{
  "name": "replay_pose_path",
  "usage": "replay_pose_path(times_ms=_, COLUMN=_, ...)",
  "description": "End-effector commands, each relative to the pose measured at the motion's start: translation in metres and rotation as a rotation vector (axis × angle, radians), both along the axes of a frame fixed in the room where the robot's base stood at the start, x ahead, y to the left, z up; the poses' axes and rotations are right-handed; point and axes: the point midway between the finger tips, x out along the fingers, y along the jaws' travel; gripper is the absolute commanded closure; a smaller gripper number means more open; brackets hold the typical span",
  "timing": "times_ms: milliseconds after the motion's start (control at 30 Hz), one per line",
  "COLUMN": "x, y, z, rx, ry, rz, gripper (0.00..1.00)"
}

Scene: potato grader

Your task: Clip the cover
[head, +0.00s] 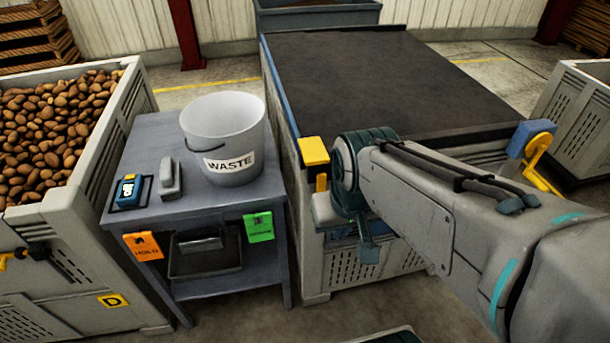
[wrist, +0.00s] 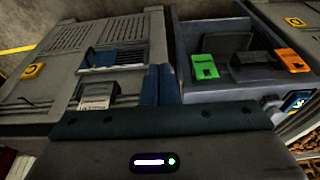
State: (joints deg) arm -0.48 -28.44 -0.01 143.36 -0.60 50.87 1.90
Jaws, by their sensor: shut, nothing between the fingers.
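The dark, flat cover (head: 390,80) lies over the top of a large grey crate (head: 345,268). A yellow clip (head: 315,152) sits at its near left corner, beside my wrist. A blue block with a yellow lever (head: 538,150) is at its near right corner. My gripper (head: 368,252) points down in front of the crate's near side, below the cover's edge. In the wrist view its two blue fingers (wrist: 159,70) are shut together with nothing between them. My arm hides part of the cover's near edge and the crate front.
A grey table (head: 150,215) stands left of the crate, with a white waste bucket (head: 225,135), a blue device (head: 128,190), and orange (head: 142,246) and green (head: 258,227) tags. A crate of potatoes (head: 100,240) is far left. Another grey crate (head: 580,125) is at right.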

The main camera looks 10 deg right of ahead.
Motion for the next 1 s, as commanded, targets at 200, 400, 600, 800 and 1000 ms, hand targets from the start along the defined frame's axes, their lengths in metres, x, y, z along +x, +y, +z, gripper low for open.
replay_pose_path(times_ms=200, x=0.036, y=0.005, z=-0.023, rx=-0.115, ry=0.009, rz=-0.002, gripper=1.0)
replay_pose_path(times_ms=400, x=0.1, y=0.025, z=-0.052, rx=-0.269, ry=-0.043, rz=0.007, gripper=1.0)
replay_pose_path(times_ms=600, x=0.146, y=0.054, z=-0.07, rx=-0.337, ry=-0.117, rz=0.023, gripper=1.0)
replay_pose_path(times_ms=800, x=0.159, y=0.064, z=-0.073, rx=-0.351, ry=-0.145, rz=0.027, gripper=1.0)
replay_pose_path(times_ms=1000, x=0.159, y=0.063, z=-0.072, rx=-0.351, ry=-0.145, rz=0.026, gripper=1.0)
